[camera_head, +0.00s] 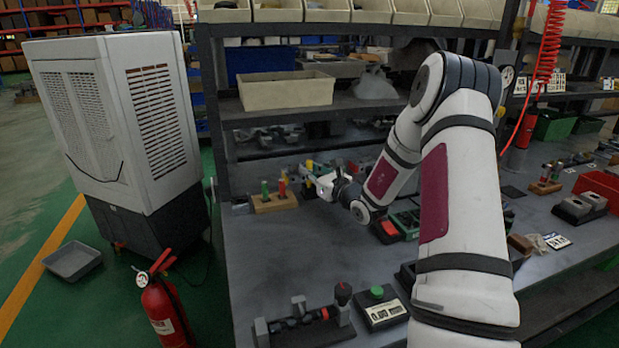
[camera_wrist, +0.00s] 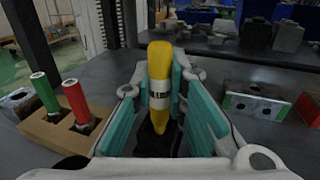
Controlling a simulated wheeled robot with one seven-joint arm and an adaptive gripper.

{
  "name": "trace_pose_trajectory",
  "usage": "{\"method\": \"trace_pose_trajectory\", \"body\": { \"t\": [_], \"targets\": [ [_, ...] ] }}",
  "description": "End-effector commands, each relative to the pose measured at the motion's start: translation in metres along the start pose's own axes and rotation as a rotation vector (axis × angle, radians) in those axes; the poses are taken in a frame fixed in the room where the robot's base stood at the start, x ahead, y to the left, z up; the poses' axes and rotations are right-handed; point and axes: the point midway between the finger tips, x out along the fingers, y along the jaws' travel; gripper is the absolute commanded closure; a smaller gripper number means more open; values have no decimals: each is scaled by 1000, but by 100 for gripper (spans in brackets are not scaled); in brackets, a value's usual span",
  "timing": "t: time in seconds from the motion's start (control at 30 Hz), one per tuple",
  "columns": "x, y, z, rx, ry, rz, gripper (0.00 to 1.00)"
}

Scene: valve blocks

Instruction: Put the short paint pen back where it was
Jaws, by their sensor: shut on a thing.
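A yellow pen (camera_wrist: 159,85) with a pale band stands roughly upright between the teal pads of my gripper (camera_wrist: 160,110) in the wrist view. In the head view my gripper (camera_head: 318,184) is small, above the bench, just right of a wooden pen block (camera_head: 274,204). The block also shows at the left of the wrist view (camera_wrist: 58,134). A green pen (camera_wrist: 45,93) and a red pen (camera_wrist: 76,101) stand tilted in it.
A grey metal block (camera_wrist: 17,103) lies left of the pen block. A metal-and-green block (camera_wrist: 252,106) stands to the right. At the bench front are a dark fixture (camera_head: 305,325) and a green-button box (camera_head: 380,306).

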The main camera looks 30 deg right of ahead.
Motion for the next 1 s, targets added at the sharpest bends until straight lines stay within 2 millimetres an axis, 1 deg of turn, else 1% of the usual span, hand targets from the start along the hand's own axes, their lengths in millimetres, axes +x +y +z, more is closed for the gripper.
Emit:
{"method": "trace_pose_trajectory", "body": {
  "t": [0.03,0.1,0.33,0.47,0.5,0.57,0.6,0.87,1.0],
  "targets": [
    [0,0,-10,3,0,0,100],
    [0,0,-15,1,-2,0,100],
    [0,0,-15,-1,-2,1,100],
    [0,0,-18,-1,-2,1,100],
    [0,0,-19,-1,-1,1,84],
    [0,0,-18,-1,-1,1,71],
    [0,0,-18,-1,-1,1,66],
    [0,0,-18,-1,-2,1,66],
    [-2,0,-14,-1,-2,0,66]
  ]
}}
